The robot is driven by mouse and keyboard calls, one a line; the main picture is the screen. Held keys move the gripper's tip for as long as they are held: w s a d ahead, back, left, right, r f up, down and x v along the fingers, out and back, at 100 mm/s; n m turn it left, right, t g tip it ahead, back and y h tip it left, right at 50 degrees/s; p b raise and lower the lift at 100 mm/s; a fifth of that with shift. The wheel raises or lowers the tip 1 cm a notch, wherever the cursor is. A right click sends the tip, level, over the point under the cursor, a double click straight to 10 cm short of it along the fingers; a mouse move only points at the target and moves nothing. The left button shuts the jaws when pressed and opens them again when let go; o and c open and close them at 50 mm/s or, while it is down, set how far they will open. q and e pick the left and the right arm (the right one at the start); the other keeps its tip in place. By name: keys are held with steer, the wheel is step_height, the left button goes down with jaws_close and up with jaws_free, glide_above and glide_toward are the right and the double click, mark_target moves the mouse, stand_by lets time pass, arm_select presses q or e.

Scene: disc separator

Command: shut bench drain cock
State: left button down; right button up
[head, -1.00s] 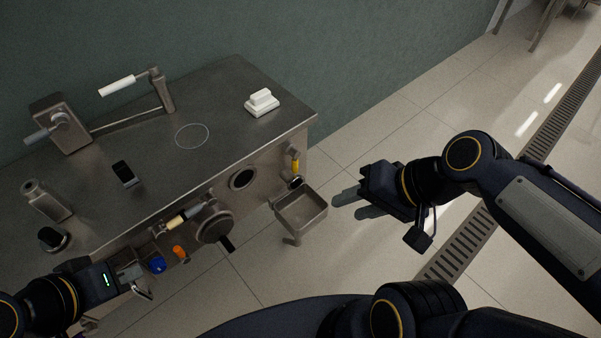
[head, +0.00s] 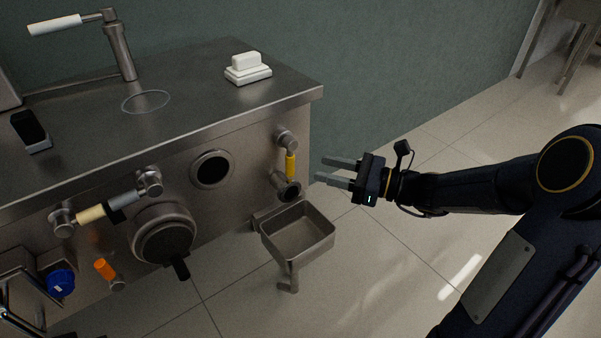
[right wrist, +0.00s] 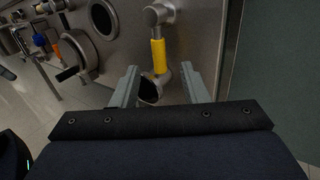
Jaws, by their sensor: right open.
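The drain cock is at the right end of the steel bench front. Its yellow lever (head: 291,166) hangs down from a round metal pivot (head: 287,139), above a dark-mouthed outlet (head: 288,190). My right gripper (head: 338,171) is open and empty, just right of the lever, with its fingers pointing left toward it and a gap between. In the right wrist view the yellow lever (right wrist: 158,56) stands upright ahead of the fingertips (right wrist: 160,75), roughly between them. The outlet (right wrist: 149,90) is partly hidden behind the left finger. My left gripper is not clearly in view.
A steel basin (head: 298,233) juts out below the outlet. A round port (head: 211,170), a capped round fitting (head: 163,235) and an orange-handled valve (head: 104,268) lie further left. A white block (head: 248,68) sits on the bench top (head: 190,90). Floor right of the bench is clear.

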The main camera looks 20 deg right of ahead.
mark_target(290, 158)
steer(key=b+x, duration=0.2)
steer(key=x, duration=0.5)
steer(key=shift+s, duration=0.15)
jaws_close()
